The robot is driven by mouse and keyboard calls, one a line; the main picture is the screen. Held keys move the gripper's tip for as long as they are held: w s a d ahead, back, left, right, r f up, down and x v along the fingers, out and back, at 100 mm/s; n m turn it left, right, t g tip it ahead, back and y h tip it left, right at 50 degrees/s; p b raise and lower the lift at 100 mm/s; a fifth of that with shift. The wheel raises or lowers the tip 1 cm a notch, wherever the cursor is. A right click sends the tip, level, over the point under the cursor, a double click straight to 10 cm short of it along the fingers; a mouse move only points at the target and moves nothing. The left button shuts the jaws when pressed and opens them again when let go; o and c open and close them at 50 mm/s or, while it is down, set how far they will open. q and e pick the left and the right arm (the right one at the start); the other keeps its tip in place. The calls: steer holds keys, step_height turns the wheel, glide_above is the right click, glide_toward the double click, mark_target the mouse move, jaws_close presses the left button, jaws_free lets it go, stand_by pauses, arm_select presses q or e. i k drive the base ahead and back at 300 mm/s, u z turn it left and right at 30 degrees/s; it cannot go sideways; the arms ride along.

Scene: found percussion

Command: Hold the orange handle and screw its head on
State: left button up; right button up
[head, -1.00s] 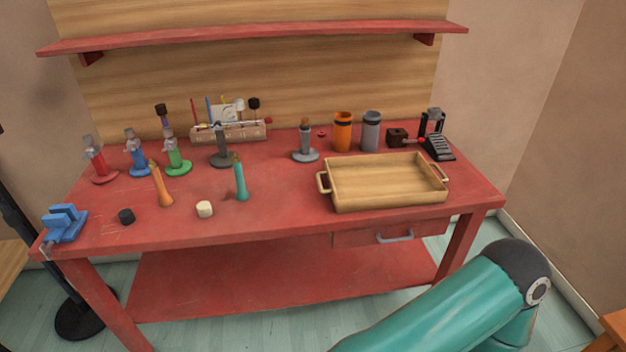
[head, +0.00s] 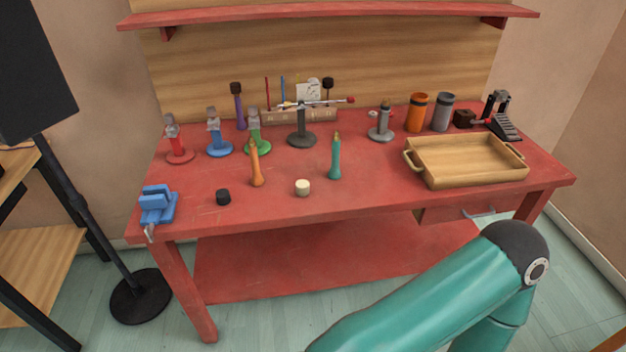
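The orange handle (head: 256,164) stands upright on the red workbench, left of the middle, with a narrow tip at its top. A black head (head: 223,197) lies on the bench to its front left. A cream head (head: 302,187) lies to its front right. Which head belongs to the orange handle cannot be told from this view. A teal handle (head: 335,157) stands further right. One of my teal arms shows at the lower right, in front of the bench, but its gripper is outside the picture. My other gripper is not in view either.
A blue vise (head: 158,205) sits at the bench's left front corner. Red, blue and green stands (head: 257,146) line the left back. A wooden tray (head: 466,176) fills the right side. A speaker on a pole (head: 80,205) stands left of the bench.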

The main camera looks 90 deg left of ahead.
mark_target(257, 179)
steer(key=u, duration=0.05)
steer(key=k, duration=1.85)
steer(key=u, duration=1.45)
steer(key=i, duration=1)
steer(key=u, duration=0.05)
